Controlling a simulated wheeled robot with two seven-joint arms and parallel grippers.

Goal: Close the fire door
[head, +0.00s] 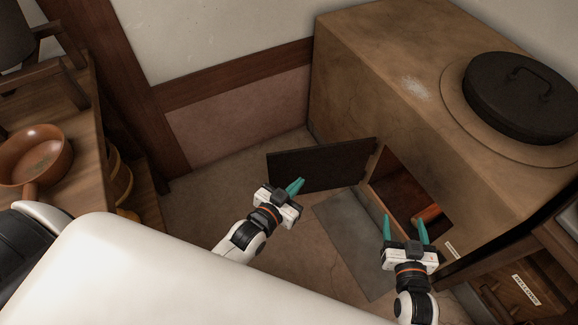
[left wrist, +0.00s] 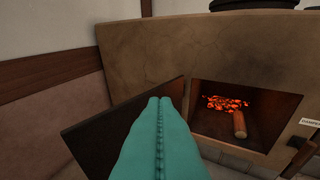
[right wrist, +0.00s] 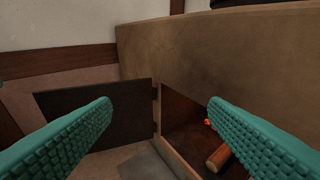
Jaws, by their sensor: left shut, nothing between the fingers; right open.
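The dark fire door (head: 320,167) stands swung wide open, out to the left of the firebox opening (head: 405,198) in the tan stove. The door also shows in the left wrist view (left wrist: 112,127) and the right wrist view (right wrist: 80,115). Its hinge edge is at the opening's left side. My left gripper (head: 296,186) is shut and empty, close in front of the door's face; I cannot tell whether it touches. My right gripper (head: 405,222) is open and empty, in front of the opening. Inside are glowing embers (left wrist: 225,102) and a log (left wrist: 239,124).
The stove (head: 375,75) bears a black lidded pot (head: 520,95) on top. A grey plate (head: 350,240) lies on the floor before the opening. A wooden table (head: 75,165) with a brown pan (head: 35,158) stands left. Labelled drawers (head: 510,285) are at lower right.

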